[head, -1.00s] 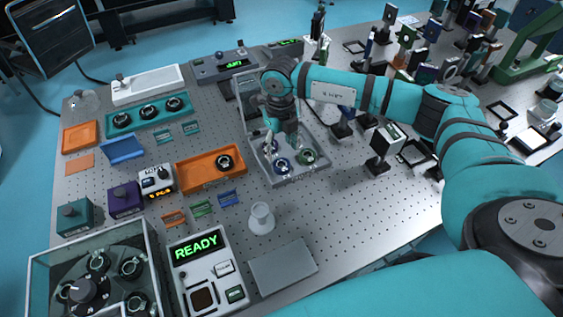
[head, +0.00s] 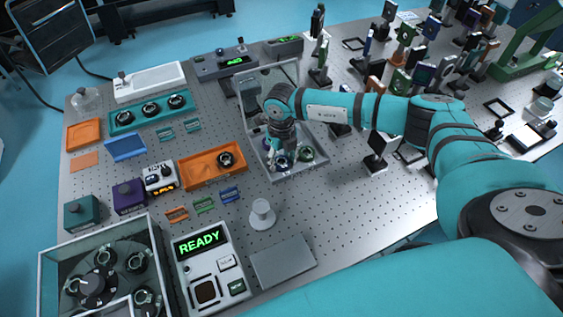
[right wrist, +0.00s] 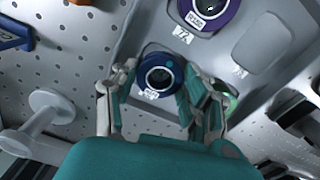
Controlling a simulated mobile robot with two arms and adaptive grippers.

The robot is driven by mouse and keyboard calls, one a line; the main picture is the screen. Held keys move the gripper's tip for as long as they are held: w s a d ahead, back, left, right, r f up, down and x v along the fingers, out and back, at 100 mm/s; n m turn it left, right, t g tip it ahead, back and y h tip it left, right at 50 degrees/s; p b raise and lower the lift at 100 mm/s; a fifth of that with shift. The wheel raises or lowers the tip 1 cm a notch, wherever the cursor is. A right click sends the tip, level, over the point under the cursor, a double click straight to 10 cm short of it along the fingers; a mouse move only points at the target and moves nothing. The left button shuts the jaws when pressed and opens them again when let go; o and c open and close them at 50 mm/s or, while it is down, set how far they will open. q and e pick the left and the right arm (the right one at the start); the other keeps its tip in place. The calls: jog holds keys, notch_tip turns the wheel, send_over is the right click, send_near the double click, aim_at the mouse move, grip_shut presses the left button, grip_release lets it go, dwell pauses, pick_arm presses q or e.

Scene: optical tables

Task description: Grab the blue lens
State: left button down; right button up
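The blue lens (head: 281,163) is a dark blue ring with a white label, lying in the front of a grey tray (head: 297,174). In the right wrist view the blue lens (right wrist: 160,76) sits in its tray slot. My right gripper (head: 285,152) is over the tray, pointing down. In the right wrist view its open fingers (right wrist: 160,98) stand on the left and right of the blue lens; contact cannot be told. A green lens (head: 306,153) is just right of it, partly hidden by a finger in the wrist view. My left gripper is not in view.
A purple lens (right wrist: 206,12) sits in the same tray beyond the blue one, with an empty slot (right wrist: 262,43) beside it. A white stand (head: 262,213) is in front of the tray. An orange tray (head: 211,168) lies to its left. Optic mounts crowd the right.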

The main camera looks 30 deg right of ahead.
jog(key=c, duration=0.4)
jog(key=shift+c, duration=0.2)
jog(key=shift+r, duration=0.15)
